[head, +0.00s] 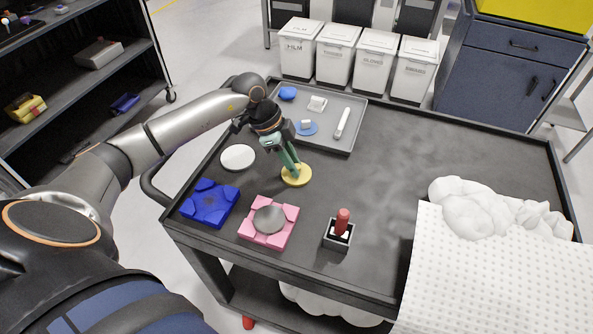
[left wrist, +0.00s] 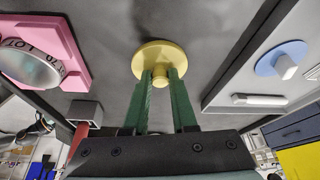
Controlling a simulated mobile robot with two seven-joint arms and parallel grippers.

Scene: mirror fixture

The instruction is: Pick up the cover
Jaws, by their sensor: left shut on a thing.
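The yellow round cover (head: 297,177) with a small knob is at the left part of the dark cart top; it also shows in the left wrist view (left wrist: 160,57). My left gripper (head: 291,166) points down at it, and its green fingers (left wrist: 161,82) are shut on the knob. I cannot tell whether the cover touches the cart top. The pink fixture (head: 287,236) with a grey round mirror (head: 268,219) on it stands nearer to me. My right gripper is not in view.
A blue fixture (head: 198,212) and a white disc (head: 238,158) lie left of the cover. A grey tray (head: 345,150) with small parts is behind it. A red-topped item sits in a small grey holder (head: 330,240). White padding (head: 500,262) covers the right; the cart's middle is clear.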

